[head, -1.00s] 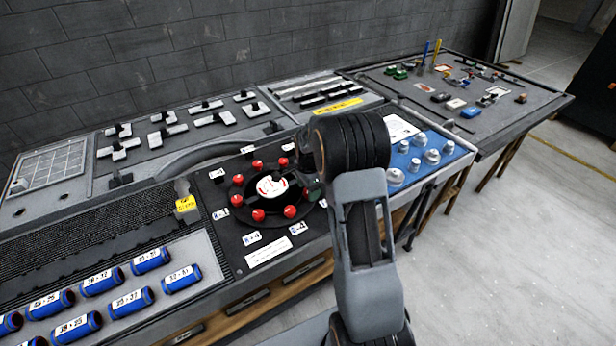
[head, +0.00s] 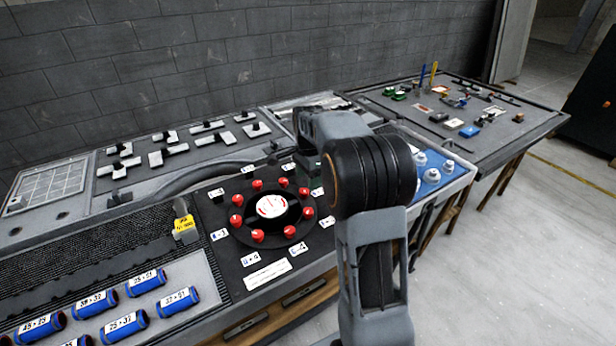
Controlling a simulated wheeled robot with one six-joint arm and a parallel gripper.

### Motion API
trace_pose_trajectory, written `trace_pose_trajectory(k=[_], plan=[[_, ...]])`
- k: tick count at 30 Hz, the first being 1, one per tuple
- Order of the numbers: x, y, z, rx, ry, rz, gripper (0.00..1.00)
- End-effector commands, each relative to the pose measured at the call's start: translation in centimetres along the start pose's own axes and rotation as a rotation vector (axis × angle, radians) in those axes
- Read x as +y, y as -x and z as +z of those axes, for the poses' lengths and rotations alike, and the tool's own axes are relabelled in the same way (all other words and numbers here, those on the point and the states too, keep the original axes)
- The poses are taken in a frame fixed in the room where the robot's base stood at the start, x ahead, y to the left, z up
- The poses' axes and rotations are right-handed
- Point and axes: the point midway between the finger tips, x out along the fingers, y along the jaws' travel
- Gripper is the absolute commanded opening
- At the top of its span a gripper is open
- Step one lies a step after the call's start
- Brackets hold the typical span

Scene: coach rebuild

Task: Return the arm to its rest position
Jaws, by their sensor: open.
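My arm rises from the bottom right of the head view, with its thick dark elbow in front of the bench. The forearm folds back to the left. My gripper (head: 308,167) points down at its end, small and dark, over the back right edge of a round black dial plate (head: 240,228). It is open and I see nothing in it; its fingertips are hard to make out. The dial plate carries a ring of red knobs (head: 290,231) around a white centre disc (head: 271,206).
Blue labelled cylinders (head: 146,281) lie at front left. A yellow tag (head: 186,228) stands beside the dial panel. Silver domed parts on a blue panel (head: 433,176) sit just right of my elbow. A grey table (head: 520,140) with small parts is behind right. The floor at right is clear.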

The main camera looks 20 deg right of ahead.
Motion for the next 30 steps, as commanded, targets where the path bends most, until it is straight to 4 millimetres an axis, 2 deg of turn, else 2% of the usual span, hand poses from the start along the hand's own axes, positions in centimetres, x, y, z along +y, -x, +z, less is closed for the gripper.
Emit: trace_pose_trajectory(k=[15,20,22,24,26,30], plan=[[0.0,0.0,0.0,0.0,0.003,-0.001,0.62],[-0.1,-0.5,0.0,0.005,0.188,-0.012,0.62],[0.7,-1.9,0.2,-0.003,0.31,0.006,0.62],[2.1,-2.4,0.8,-0.006,0.447,0.008,0.62],[3.5,-2.4,1.7,-0.003,0.576,0.003,0.62],[7.7,-1.6,4.4,0.024,0.89,-0.029,0.62]])
